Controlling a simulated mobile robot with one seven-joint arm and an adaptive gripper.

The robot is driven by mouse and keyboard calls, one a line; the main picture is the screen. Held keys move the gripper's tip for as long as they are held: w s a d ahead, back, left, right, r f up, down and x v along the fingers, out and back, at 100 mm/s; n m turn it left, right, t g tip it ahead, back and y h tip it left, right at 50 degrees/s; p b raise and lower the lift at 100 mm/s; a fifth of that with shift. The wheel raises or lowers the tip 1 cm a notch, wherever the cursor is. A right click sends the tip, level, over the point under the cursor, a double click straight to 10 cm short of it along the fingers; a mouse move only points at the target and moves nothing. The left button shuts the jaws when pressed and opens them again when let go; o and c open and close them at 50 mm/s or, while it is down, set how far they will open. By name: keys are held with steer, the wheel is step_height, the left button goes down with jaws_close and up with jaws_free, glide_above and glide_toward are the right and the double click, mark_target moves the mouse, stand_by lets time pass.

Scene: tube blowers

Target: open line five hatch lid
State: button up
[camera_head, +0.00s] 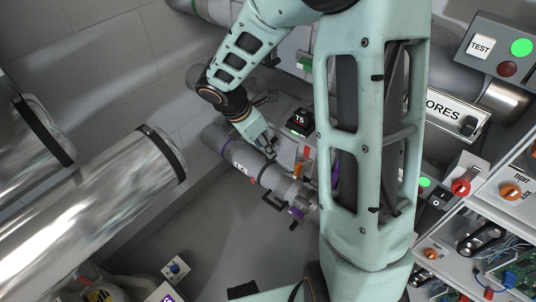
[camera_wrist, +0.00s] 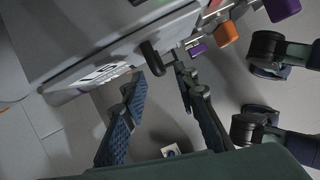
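The line five tube (camera_head: 228,150), a grey cylinder with a partly readable white label, lies below my gripper in the head view. In the wrist view a grey housing (camera_wrist: 70,45) with a white label showing a "5" fills the upper left. A short black handle (camera_wrist: 152,60) sticks out from its lower edge. My gripper (camera_head: 269,148) is at the upper side of the tube. In the wrist view my gripper (camera_wrist: 160,82) is open, with its fingers apart and the black handle near the gap between the tips. Whether a finger touches the handle I cannot tell. The lid's seam is not clear.
A black T5 block (camera_head: 299,120) stands just right of my gripper. Orange and purple knobs, such as the purple one (camera_head: 296,212), sit along the line. A large shiny pipe (camera_head: 110,200) lies at left. Bare floor (camera_head: 250,240) shows below the tube.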

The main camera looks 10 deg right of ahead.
mark_target(268, 160)
steer(key=b+x, duration=0.1)
steer(key=x, duration=0.3)
steer(key=shift+c, duration=0.5)
jaws_close()
